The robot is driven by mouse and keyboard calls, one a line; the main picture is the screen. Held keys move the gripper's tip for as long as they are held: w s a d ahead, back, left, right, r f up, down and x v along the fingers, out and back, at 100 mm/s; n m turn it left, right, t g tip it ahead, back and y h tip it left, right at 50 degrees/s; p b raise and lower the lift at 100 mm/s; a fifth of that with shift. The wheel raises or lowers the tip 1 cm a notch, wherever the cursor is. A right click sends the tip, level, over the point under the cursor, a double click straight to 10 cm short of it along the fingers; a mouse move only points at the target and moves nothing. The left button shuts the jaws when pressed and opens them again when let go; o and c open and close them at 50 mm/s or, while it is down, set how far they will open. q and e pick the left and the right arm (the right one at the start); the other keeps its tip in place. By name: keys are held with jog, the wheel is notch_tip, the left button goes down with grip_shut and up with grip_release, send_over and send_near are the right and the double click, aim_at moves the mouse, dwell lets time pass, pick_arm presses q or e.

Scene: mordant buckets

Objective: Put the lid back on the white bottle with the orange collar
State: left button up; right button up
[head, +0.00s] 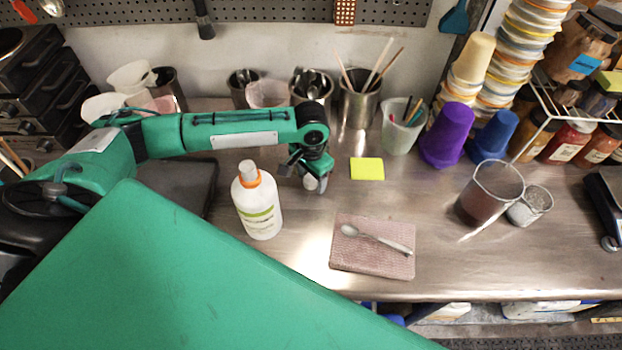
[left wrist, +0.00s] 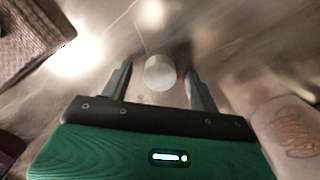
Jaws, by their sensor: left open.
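The white bottle (head: 258,212) stands upright on the metal table, left of centre in the head view. My left gripper (head: 308,176) is open, pointing down over the lid. In the left wrist view the fingers (left wrist: 158,85) stand either side of the lid, with gaps on both sides. My right gripper is not in view.
A folded pink cloth (head: 345,262) with a spoon (head: 378,240) lies in front. A yellow note (head: 367,169) lies right of the gripper. Metal pots (head: 357,104), a purple cup (head: 447,135) and a blue cup (head: 493,137) stand behind. The table around the note is clear.

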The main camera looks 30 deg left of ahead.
aim_at(311, 179)
pick_arm(q)
jog(key=c, duration=1)
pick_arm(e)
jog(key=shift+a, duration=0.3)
pick_arm(q)
jog(key=shift+r, duration=0.1)
